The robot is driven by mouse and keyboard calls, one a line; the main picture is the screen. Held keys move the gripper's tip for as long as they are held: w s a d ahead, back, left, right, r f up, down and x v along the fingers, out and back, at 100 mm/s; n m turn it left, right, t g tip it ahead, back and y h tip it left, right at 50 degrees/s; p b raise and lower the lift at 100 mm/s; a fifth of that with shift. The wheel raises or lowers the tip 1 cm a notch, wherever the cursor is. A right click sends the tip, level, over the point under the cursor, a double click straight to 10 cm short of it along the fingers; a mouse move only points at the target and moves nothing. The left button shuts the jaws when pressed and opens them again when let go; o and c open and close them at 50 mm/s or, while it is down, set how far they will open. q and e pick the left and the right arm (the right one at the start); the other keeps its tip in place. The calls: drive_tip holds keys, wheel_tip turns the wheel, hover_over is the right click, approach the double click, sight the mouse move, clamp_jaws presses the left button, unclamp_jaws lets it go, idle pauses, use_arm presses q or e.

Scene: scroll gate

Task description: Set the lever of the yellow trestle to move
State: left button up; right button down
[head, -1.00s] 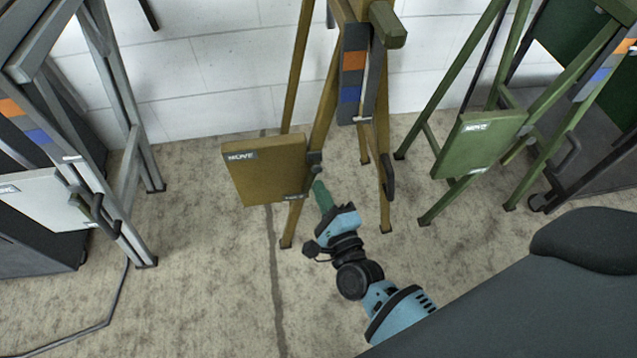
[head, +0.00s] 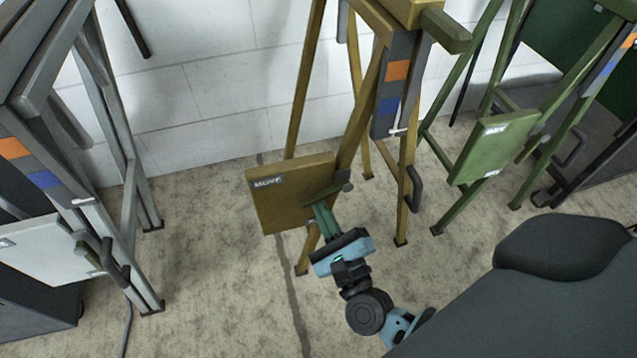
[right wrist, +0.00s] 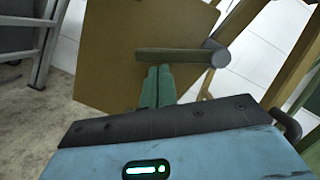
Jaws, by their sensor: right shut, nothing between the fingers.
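The yellow trestle (head: 352,125) stands in the middle of the head view. Its flat yellow plate (head: 285,200) has a label reading MOVE at its upper left corner. The short lever (head: 326,191) sits on a round pivot at the plate's right edge and points left across the plate; it also shows in the right wrist view (right wrist: 172,57). My right gripper (head: 320,212) has its green fingers shut with nothing between them. In the right wrist view its fingertips (right wrist: 159,70) are just under the lever; I cannot tell if they touch. My left gripper is not in view.
A grey trestle (head: 125,150) stands at the left and a green trestle (head: 495,150) at the right, each with a similar plate. A white block wall (head: 225,100) is behind. Carpet floor (head: 215,270) in front of the yellow trestle is clear.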

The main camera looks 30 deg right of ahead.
drive_tip(key=shift+w+a+r+m+h, duration=0.1)
drive_tip(key=shift+a+r+m+h, duration=0.15)
drive_tip(key=shift+m, duration=0.35)
drive_tip(key=shift+w+a+r+m+h, duration=0.1)
drive_tip(key=shift+r+m+h, duration=0.1)
drive_tip(key=shift+m, duration=0.4)
drive_tip(key=shift+a+r, duration=0.2)
drive_tip(key=shift+r, duration=0.25)
drive_tip(key=shift+w+a+r+m+h, duration=0.15)
drive_tip(key=shift+r+m+h, duration=0.1)
drive_tip(key=shift+r+m, duration=0.25)
drive_tip(key=shift+s+a+r+m+h, duration=0.1)
drive_tip(key=shift+r+m+h, duration=0.15)
drive_tip(key=shift+m, duration=0.35)
drive_tip(key=shift+r, duration=0.2)
drive_tip(key=shift+f, duration=0.1)
